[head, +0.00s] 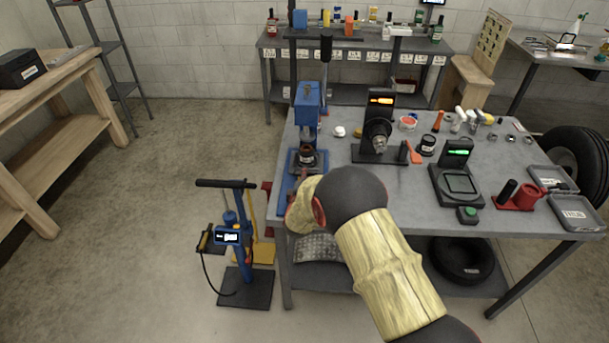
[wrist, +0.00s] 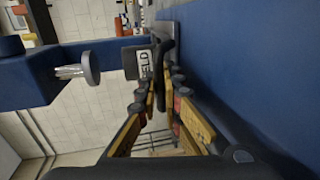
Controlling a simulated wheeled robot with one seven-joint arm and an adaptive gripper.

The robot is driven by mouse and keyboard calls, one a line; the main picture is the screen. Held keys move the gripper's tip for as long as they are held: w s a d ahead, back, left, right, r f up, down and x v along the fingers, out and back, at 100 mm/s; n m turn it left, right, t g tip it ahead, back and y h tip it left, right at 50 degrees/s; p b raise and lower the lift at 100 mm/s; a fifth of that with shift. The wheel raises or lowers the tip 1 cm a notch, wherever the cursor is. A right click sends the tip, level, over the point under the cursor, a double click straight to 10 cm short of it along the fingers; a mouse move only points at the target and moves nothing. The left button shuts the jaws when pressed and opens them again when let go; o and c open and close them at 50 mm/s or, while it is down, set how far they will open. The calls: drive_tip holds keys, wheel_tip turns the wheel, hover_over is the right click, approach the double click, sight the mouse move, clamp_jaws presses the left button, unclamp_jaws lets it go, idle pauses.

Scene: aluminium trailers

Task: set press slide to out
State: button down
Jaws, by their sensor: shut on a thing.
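The blue press (head: 307,94) stands at the left front edge of the grey workbench (head: 340,172), with its black lever upright. A dark cup-like piece (head: 307,155) sits on its blue base, below the ram. In the wrist view, the press's blue body (wrist: 235,50) fills the right, and a silver ram end (wrist: 88,70) shows at left. My gripper (wrist: 163,82) is shut on a dark handle (wrist: 163,45) at the press, beside a labelled plate (wrist: 143,62). In the head view my arm hides the gripper and this handle. The slide's exact position cannot be told.
A blue floor pump (head: 240,240) stands on the floor at left. Open floor lies left of the workbench.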

drive_tip(key=shift+s, duration=0.1)
idle(0.3)
drive_tip(key=f+p+v, duration=0.1)
drive_tip(key=v, duration=0.4)
drive_tip(key=f+p+v, duration=0.1)
drive_tip(key=p+v, duration=0.1)
drive_tip(key=v, duration=0.3)
drive_tip(key=f+p+v, duration=0.1)
drive_tip(key=p+v, duration=0.1)
drive_tip(key=v, duration=0.3)
drive_tip(key=shift+s, duration=0.5)
drive_tip(key=shift+s+f, duration=0.2)
drive_tip(key=shift+d, duration=0.1)
drive_tip(key=c, duration=2.3)
unclamp_jaws()
drive_tip(key=shift+s, duration=0.15)
drive_tip(key=shift+r, duration=0.1)
drive_tip(key=v, duration=1.2)
